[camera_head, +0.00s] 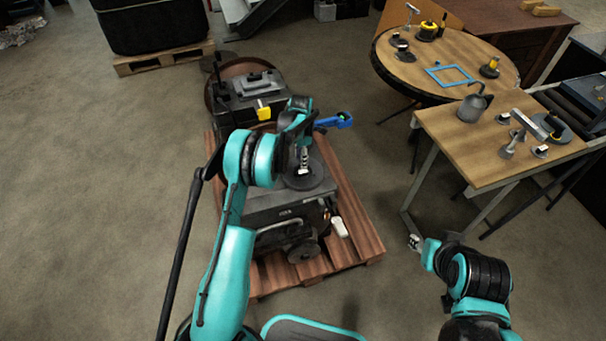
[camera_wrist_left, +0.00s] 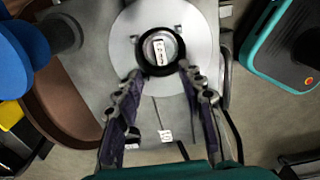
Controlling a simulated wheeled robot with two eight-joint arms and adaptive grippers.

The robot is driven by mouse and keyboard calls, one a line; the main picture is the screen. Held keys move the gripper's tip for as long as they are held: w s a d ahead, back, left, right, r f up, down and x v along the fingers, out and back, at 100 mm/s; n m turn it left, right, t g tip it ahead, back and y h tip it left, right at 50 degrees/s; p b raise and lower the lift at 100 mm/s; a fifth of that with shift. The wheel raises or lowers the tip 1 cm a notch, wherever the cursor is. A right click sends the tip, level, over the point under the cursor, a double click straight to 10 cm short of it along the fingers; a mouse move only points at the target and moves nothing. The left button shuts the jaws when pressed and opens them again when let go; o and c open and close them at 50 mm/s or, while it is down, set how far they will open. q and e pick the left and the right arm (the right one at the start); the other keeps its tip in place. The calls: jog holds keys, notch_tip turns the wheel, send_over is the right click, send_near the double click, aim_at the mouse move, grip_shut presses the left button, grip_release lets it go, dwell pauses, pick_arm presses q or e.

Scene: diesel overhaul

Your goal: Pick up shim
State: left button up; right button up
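A round grey disc (camera_head: 318,180) lies flat on top of the dark engine block (camera_head: 262,212). In the left wrist view the disc (camera_wrist_left: 200,40) has a black ring (camera_wrist_left: 142,50) around a round metal centre with a small pale piece (camera_wrist_left: 160,51) in it. I cannot tell which of these is the shim. My left gripper (camera_head: 304,158) is above the disc, and in the left wrist view (camera_wrist_left: 160,70) its fingers are spread on either side of the ring with nothing held. Contact cannot be told. My right gripper (camera_head: 414,242) is low, beside the table leg, small and unclear.
The engine stands on a wooden pallet (camera_head: 358,225). A blue part (camera_head: 334,121) sticks out beside my left wrist. A yellow piece (camera_head: 263,111) sits behind. At right are a wooden table (camera_head: 455,130) with a grey jug (camera_head: 473,107) and a round table (camera_head: 405,75). The floor at left is clear.

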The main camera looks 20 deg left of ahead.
aim_at(303, 171)
pick_arm(q)
notch_tip(303, 171, down, 2)
jog(key=shift+f+b, duration=0.2)
jog(key=shift+b, duration=0.15)
jog(key=f+b, duration=0.1)
jog(key=f, duration=0.2)
jog(key=f+b, duration=0.1)
jog(key=shift+d+f+b, duration=0.15)
jog(key=shift+d+b, duration=0.15)
jog(key=shift+w+f, duration=0.1)
jog(key=shift+f, duration=0.35)
jog(key=shift+r, duration=0.15)
jog(key=shift+c, duration=0.9)
grip_shut()
